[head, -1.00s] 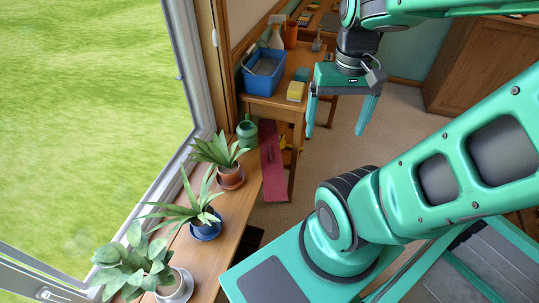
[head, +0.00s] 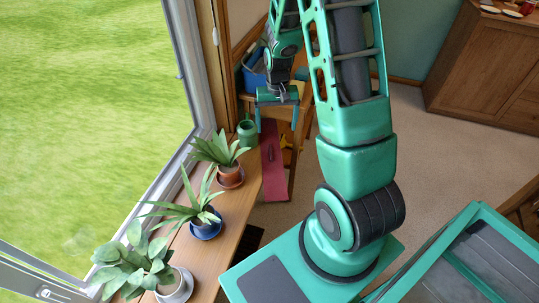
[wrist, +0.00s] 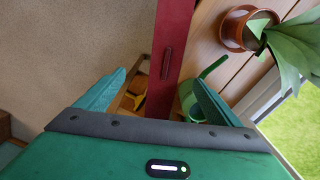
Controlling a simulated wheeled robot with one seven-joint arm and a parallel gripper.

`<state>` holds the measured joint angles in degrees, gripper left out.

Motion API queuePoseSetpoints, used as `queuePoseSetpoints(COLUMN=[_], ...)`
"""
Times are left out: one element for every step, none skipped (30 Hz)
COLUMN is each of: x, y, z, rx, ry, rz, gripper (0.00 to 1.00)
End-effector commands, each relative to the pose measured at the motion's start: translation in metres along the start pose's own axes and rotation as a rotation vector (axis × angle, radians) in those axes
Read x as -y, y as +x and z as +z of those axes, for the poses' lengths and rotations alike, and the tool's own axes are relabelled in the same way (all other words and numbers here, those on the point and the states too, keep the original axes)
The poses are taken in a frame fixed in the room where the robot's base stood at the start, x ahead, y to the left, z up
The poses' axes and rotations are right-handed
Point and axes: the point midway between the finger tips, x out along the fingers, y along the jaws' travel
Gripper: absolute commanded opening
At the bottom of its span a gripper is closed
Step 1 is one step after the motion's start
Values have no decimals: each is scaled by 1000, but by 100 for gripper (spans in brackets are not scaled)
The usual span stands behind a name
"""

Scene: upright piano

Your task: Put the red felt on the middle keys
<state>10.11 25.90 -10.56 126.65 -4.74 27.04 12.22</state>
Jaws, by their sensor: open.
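No piano keys show in either view, and I cannot make out a piece of red felt. The only large red thing is a long dark red box-like item (head: 273,172) with a dark handle, low beside the wooden ledge. In the wrist view the dark red item (wrist: 172,58) runs up the middle, its handle between the fingers. My gripper (head: 277,124) is open and empty above the far end of it in the head view. Both fingers of my gripper (wrist: 161,78) are spread apart in the wrist view, with nothing between them touching.
Several potted plants (head: 205,222) and a green watering can (head: 247,131) stand on the wooden ledge (head: 232,218) under the window. A blue bin (head: 254,78) is on the bench behind my gripper. A wooden cabinet (head: 480,70) stands right. Carpet (head: 420,150) between is clear.

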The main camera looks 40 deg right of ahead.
Motion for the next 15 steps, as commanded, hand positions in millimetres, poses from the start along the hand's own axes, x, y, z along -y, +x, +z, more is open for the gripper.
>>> queuePoseSetpoints(x=[3,5,7,8,9,10,10,11,11,11,11,11,11,11,12], y=[11,16,21,24,27,30,34,37,42,46,51,57,61,66,71], z=[-4,-5,-7,-8,-9,-10,-10,-11,-11,-11,-11,-11,-11,-10,-11], rx=[3,4,4,3,3,4,4,5,4,5,6,5,5,6,5], ry=[0,0,0,1,1,1,1,1,1,1,1,1,1,1,1], rz=[-2,-4,-6,-8,-9,-9,-10,-10,-10,-10,-9,-10,-10,-9,-10], gripper=[88,88,88,88,88,88,88,88,88,88,88,88,88,88,88])
